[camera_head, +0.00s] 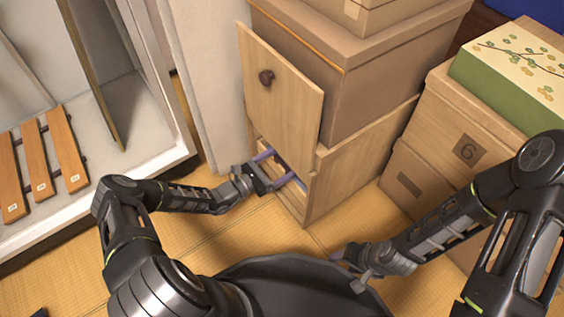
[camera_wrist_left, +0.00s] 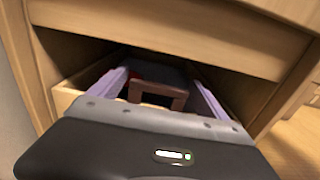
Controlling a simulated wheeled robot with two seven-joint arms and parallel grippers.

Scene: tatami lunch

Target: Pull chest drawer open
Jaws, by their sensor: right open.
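The light wooden chest (camera_head: 355,165) stands on the tatami floor. Its tall front panel (camera_head: 295,100) has a dark round knob (camera_head: 266,77). Below this panel is a low opening, where my left gripper (camera_head: 287,170) reaches in. In the left wrist view, its lavender fingers (camera_wrist_left: 162,85) are spread wide inside the opening. A dark brown bracket-shaped piece (camera_wrist_left: 158,88) shows between them, with a gap on each side; I cannot tell if it is a handle. A pale drawer edge (camera_wrist_left: 66,98) shows at left. My right gripper (camera_head: 347,268) is open and empty above the floor, away from the chest.
Cardboard boxes (camera_head: 375,65) are stacked behind the panel. More boxes (camera_head: 455,140) and a green flowered box (camera_head: 515,70) stand at right. A white frame (camera_head: 150,140) with wooden slats (camera_head: 68,150) is at left. Tatami (camera_head: 225,235) lies bare before the chest.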

